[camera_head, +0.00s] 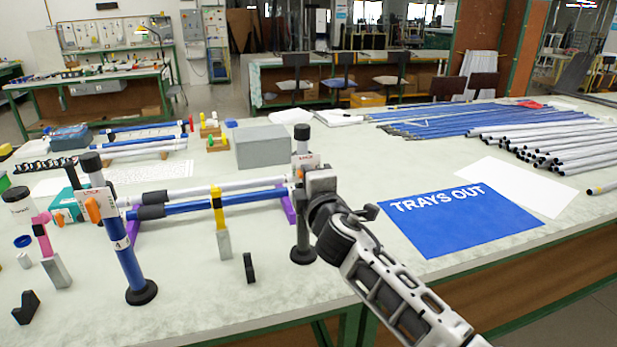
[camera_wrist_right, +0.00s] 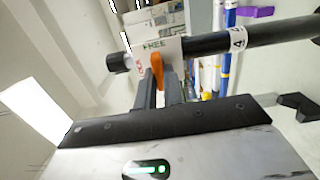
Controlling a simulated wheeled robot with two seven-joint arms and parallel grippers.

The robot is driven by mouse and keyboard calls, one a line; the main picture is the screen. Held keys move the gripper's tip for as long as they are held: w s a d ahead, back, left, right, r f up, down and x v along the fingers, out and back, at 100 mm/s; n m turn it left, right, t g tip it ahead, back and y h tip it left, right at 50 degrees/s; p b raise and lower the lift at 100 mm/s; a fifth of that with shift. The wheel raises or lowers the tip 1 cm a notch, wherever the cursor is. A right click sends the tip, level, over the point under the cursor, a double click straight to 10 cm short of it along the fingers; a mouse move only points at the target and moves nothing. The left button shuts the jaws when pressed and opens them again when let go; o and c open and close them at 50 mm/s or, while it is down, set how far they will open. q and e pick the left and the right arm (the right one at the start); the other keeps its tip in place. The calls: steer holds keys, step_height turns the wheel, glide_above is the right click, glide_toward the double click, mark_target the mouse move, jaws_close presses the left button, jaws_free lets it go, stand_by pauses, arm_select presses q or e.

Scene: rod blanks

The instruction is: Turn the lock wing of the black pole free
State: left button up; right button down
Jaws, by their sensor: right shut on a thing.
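The black pole (camera_head: 303,228) stands upright on a round black base near the middle of the table, with a white plate (camera_head: 303,160) near its top. In the right wrist view the black pole (camera_wrist_right: 275,35) crosses the top, and its plate (camera_wrist_right: 170,48) shows the word FREE and red lettering. The orange lock wing (camera_wrist_right: 157,72) is in front of the plate, between the fingers of my right gripper (camera_wrist_right: 160,85), which is shut on it. My left gripper is not in view.
A blue pole (camera_head: 128,260) with its own orange wing (camera_head: 93,209) stands at the left. Blue and white rods lie on purple supports between the poles. A grey box (camera_head: 261,146) is behind. A blue TRAYS OUT mat (camera_head: 455,222) lies right of my arm.

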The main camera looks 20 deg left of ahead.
steer(key=c, duration=1.5)
jaws_free()
steer(key=v, duration=1.6)
steer(key=shift+d+f, duration=0.1)
steer(key=shift+f, duration=0.1)
